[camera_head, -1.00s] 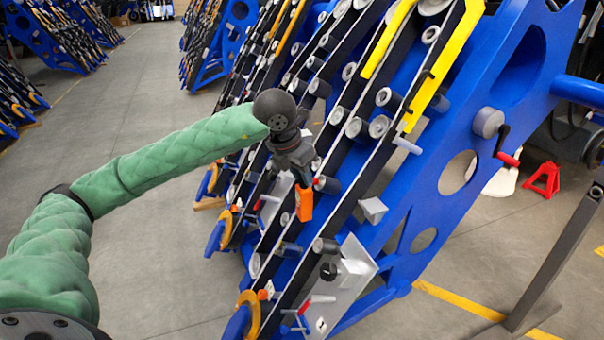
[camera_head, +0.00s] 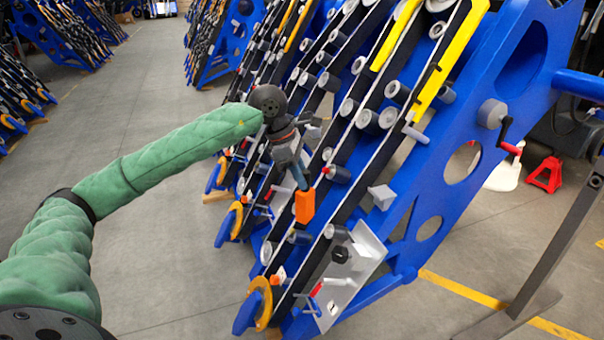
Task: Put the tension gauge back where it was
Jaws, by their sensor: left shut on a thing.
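My left gripper (camera_head: 297,166) reaches in from the left on my green-sleeved arm and hangs in front of the blue harvester chassis (camera_head: 480,125). It is shut on a slim tool with an orange block at its lower end, which I take to be the tension gauge (camera_head: 304,207). The gauge hangs nearly upright, orange end down, over the chassis's black belts and grey rollers. Whether it touches the chassis I cannot tell. The jaws partly hide its upper part. My right gripper is not in view.
A metal plate (camera_head: 362,262) with small red and black parts sits low on the chassis. Yellow strips (camera_head: 448,65) run along its upper belts. A red stand (camera_head: 546,174) and a dark post (camera_head: 560,245) stand right. Grey floor (camera_head: 150,95) is open at left.

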